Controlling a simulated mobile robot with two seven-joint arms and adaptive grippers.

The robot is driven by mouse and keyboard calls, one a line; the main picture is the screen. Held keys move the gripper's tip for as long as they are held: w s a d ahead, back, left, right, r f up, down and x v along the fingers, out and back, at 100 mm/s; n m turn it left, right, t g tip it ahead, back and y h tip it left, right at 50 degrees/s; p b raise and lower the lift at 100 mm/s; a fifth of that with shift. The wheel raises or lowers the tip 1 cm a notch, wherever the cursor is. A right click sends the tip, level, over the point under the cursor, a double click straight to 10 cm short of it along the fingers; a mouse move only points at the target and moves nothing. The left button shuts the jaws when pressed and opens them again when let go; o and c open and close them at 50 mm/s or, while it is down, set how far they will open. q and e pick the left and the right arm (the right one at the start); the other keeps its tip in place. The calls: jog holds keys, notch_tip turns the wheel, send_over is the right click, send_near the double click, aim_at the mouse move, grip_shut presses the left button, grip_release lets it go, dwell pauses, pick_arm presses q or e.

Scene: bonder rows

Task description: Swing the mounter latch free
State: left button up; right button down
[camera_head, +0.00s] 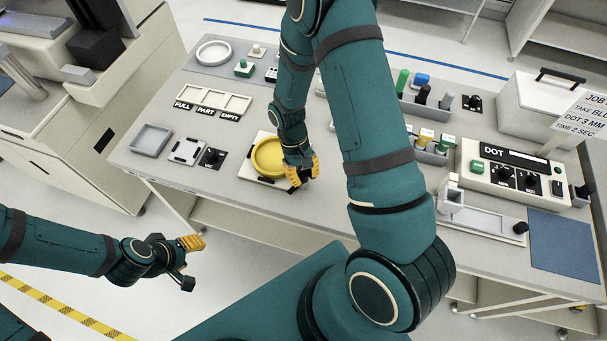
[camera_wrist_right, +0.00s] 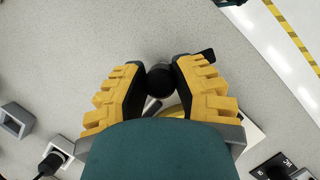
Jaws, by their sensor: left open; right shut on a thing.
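The mounter is a white plate (camera_head: 262,178) on the bench with a round yellow ring (camera_head: 268,157) on it. My right gripper (camera_head: 300,180) is at the near right edge of this plate. In the right wrist view its yellow-padded fingers (camera_wrist_right: 160,82) are shut on a round black knob (camera_wrist_right: 159,80), which looks like the latch's handle. A dark stem shows just below the knob; the rest of the latch is hidden by the gripper. My left gripper (camera_head: 192,263) is open and empty, off the bench's front edge at lower left.
Left of the plate are a black knob on a dark panel (camera_head: 211,158), a white square frame (camera_head: 188,151) and a grey tray (camera_head: 152,140). A labelled three-part tray (camera_head: 213,98) lies behind. A dot controller (camera_head: 513,177) stands at right. Bare bench lies in front of the plate.

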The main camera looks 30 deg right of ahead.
jog(key=shift+n, duration=0.6)
jog(key=c, duration=0.7)
grip_release()
jog(key=shift+c, duration=0.2)
jog(key=v, duration=1.2)
jog(key=shift+a, duration=0.25)
